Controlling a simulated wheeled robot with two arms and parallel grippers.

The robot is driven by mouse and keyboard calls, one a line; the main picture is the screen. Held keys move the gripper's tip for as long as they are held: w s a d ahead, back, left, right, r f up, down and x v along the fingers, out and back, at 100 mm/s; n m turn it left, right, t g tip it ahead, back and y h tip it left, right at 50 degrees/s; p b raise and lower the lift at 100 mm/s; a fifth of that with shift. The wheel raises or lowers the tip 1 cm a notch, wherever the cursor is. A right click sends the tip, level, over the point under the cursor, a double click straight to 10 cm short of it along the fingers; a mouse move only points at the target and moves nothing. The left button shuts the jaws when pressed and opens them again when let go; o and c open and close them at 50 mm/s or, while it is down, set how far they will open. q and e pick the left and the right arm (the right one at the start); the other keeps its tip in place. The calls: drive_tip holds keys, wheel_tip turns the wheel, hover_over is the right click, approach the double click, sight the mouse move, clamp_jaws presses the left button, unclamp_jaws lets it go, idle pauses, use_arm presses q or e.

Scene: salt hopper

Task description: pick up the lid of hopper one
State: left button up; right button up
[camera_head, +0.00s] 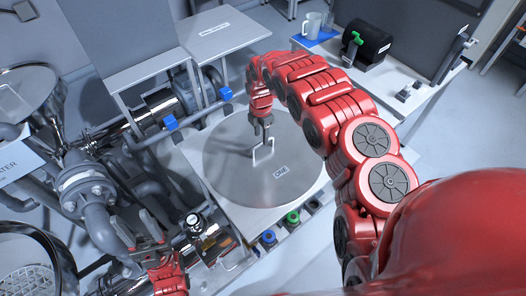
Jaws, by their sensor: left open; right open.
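The lid (232,178) is a large round grey metal disc with a small label reading "ONE". It lies flat on hopper one, near the middle of the head view. A pale upright handle (271,151) stands on the lid. My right gripper (265,138) points down at the handle, with its open fingers at the top of it. Whether the fingers touch the handle cannot be told. My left gripper (140,238) is open and empty at the lower left, over the pipes and well apart from the lid.
Grey pipes and a flange (84,190) crowd the left side. Blue valve handles (171,122) stand behind the lid's left edge. Coloured knobs (293,217) line the front edge. A side table at the back right holds a mug (311,26) and a black cylinder (366,42).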

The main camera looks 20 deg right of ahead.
sight(263, 147)
drive_tip(key=shift+f+p, duration=0.4)
drive_tip(key=shift+f, duration=0.1)
drive_tip(key=f, duration=0.1)
drive_tip(key=f+p, duration=0.1)
drive_tip(key=f, duration=0.1)
drive_tip(key=shift+d, duration=0.2)
drive_tip(key=shift+f+p, duration=0.35)
drive_tip(key=shift+f, duration=0.35)
drive_tip(key=shift+d, duration=0.1)
clamp_jaws()
idle(0.4)
